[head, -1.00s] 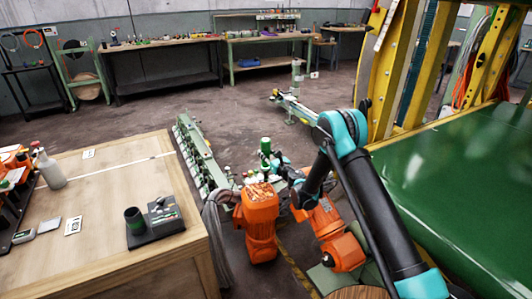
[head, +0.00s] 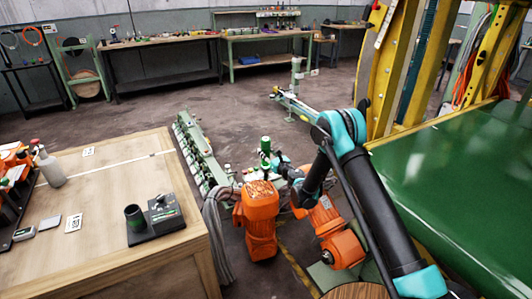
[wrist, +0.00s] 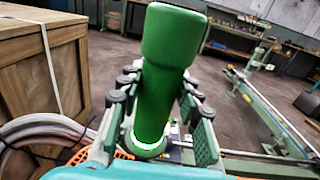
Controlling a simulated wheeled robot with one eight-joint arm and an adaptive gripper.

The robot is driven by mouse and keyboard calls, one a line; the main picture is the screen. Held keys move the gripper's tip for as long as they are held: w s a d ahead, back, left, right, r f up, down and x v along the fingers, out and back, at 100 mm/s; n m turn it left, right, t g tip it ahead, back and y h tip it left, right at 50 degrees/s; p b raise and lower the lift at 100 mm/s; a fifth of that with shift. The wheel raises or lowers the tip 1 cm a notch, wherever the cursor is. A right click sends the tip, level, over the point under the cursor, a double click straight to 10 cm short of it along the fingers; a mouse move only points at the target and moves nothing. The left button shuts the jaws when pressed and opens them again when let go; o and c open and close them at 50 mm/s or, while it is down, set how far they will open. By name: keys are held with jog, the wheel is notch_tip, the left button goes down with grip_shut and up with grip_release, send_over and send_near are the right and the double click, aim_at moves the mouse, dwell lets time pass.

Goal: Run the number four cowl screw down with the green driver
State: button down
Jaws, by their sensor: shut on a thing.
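The green driver (head: 265,146) stands roughly upright in my gripper (head: 276,160), just behind the orange motor housing (head: 260,200) in the head view. In the wrist view the driver (wrist: 167,75) fills the middle, its thick green head up and a lit green ring at its base. The padded fingers of my gripper (wrist: 160,105) are shut on the driver from both sides. The driver's tip, the cowl and the number four screw are hidden or too small to tell apart, so I cannot see whether the tip touches a screw.
A wooden workbench (head: 105,220) at the left carries a black stand (head: 155,228) and a spray bottle (head: 50,168). A pale green rail (head: 198,150) lies beyond it. Grey hoses (head: 216,230) hang beside the motor. A large green panel (head: 450,180) fills the right.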

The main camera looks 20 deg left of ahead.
aim_at(268, 147)
jog(key=shift+f, duration=0.6)
dwell(1.1)
jog(key=shift+r, duration=0.15)
dwell(0.8)
jog(key=shift+r, duration=2.35)
